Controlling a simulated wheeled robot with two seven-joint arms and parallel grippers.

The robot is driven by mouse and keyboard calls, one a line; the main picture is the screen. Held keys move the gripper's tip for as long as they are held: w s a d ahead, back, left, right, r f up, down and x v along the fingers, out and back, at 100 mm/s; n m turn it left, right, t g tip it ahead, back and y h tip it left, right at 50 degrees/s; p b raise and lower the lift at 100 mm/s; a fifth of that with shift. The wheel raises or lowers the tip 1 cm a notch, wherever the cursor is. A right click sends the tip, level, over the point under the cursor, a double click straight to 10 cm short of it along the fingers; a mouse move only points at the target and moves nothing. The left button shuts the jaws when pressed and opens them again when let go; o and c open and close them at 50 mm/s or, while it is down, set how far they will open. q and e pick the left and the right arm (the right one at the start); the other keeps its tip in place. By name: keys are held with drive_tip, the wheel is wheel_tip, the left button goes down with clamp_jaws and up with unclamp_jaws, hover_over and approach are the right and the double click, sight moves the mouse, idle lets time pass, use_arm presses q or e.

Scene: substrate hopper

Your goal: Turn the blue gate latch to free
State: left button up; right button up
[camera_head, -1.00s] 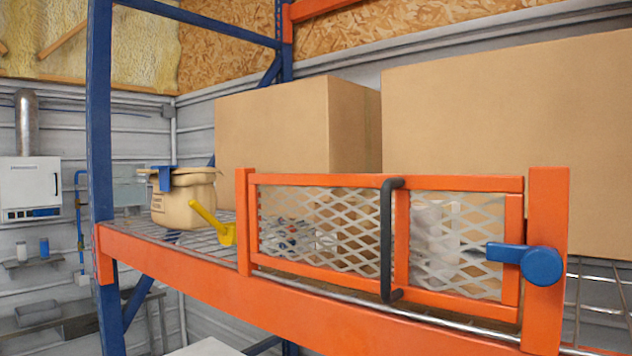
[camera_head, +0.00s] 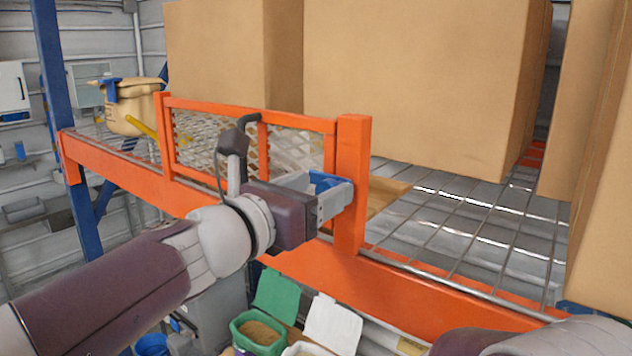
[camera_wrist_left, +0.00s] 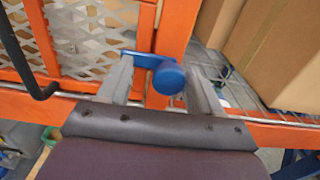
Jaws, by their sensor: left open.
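The blue gate latch (camera_head: 323,181) is on the orange post at the gate's right end, mostly hidden by my gripper in the head view. In the left wrist view the latch's round knob (camera_wrist_left: 168,79) shows whole, with its lever pointing left toward the gate frame. The orange mesh gate (camera_head: 200,135) stands shut against the post, with a dark handle (camera_head: 238,135). My left gripper (camera_head: 335,193) is open at the latch, one finger on each side of the knob in the wrist view. Contact cannot be told. My right gripper is out of view.
Large cardboard boxes (camera_head: 400,80) stand on the wire shelf behind the gate. A beige bucket (camera_head: 130,112) with a yellow scoop is at the shelf's left. An orange beam (camera_head: 420,292) runs below. A green-lidded tub (camera_head: 258,332) is underneath. The wire shelf right of the post is partly clear.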

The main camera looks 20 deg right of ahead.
use_arm(q)
drive_tip(key=shift+w+d+f, duration=0.1)
drive_tip(key=shift+w+d, duration=0.15)
drive_tip(key=shift+d, duration=0.75)
drive_tip(key=shift+s+d, duration=0.2)
drive_tip(key=shift+s, duration=0.1)
drive_tip(key=shift+s+a, duration=0.1)
drive_tip(key=shift+s, duration=0.1)
drive_tip(key=shift+a, duration=0.1)
drive_tip(key=shift+c, duration=0.9)
drive_tip(key=shift+w+a, duration=0.15)
drive_tip(key=shift+w, duration=0.15)
drive_tip(key=c, duration=0.8)
drive_tip(key=shift+s, duration=0.1)
drive_tip(key=shift+c, duration=0.2)
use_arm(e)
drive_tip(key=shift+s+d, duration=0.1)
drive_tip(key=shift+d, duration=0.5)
